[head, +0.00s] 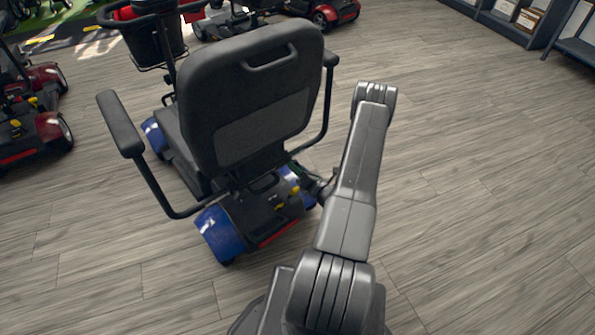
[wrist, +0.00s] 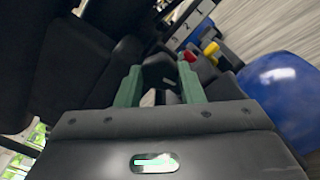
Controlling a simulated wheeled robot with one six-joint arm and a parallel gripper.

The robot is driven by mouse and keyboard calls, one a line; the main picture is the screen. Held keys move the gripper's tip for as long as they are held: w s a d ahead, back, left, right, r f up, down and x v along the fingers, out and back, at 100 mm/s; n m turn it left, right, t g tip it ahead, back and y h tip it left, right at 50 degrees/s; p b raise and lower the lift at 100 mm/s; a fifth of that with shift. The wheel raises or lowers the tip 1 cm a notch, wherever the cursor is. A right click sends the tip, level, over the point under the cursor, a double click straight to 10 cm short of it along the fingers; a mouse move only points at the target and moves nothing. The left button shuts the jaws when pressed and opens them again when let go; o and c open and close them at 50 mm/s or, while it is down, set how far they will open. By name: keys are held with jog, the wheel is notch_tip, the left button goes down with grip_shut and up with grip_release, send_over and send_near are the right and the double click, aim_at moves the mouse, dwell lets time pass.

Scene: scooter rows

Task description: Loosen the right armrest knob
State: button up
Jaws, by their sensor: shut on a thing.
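A mobility scooter (head: 225,120) with a dark seat and blue rear fenders stands left of my arm, its back toward me. Its right armrest (head: 330,59) is on the side nearest my arm, with a bent black tube running down behind the seat. My gripper (head: 303,171) is low at that tube's base, behind the seat back, partly hidden by my arm. In the wrist view my gripper's green fingers (wrist: 160,78) stand on either side of a dark part, which seems to be the armrest knob (wrist: 158,72). The gripper is shut on it; the knob's outline is hard to make out.
A blue fender (wrist: 283,92) is close to the right of my gripper, with red and yellow levers (wrist: 210,48) near it. Other scooters (head: 35,125) stand at the left and back. Shelves (head: 515,20) are at the far right. The floor on the right is clear.

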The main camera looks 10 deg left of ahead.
jog(key=n+b, duration=0.6)
jog(key=shift+f, duration=0.25)
jog(key=n+b, duration=0.5)
jog(key=shift+n, duration=0.3)
jog(key=n+b, duration=0.5)
jog(key=b, duration=0.1)
jog(key=n+b, duration=0.1)
jog(key=n, duration=0.2)
jog(key=shift+r, duration=0.15)
jog(key=shift+n+b, duration=0.4)
jog(key=shift+n, duration=1.1)
jog(key=o, duration=1)
jog(key=shift+s+r, duration=0.1)
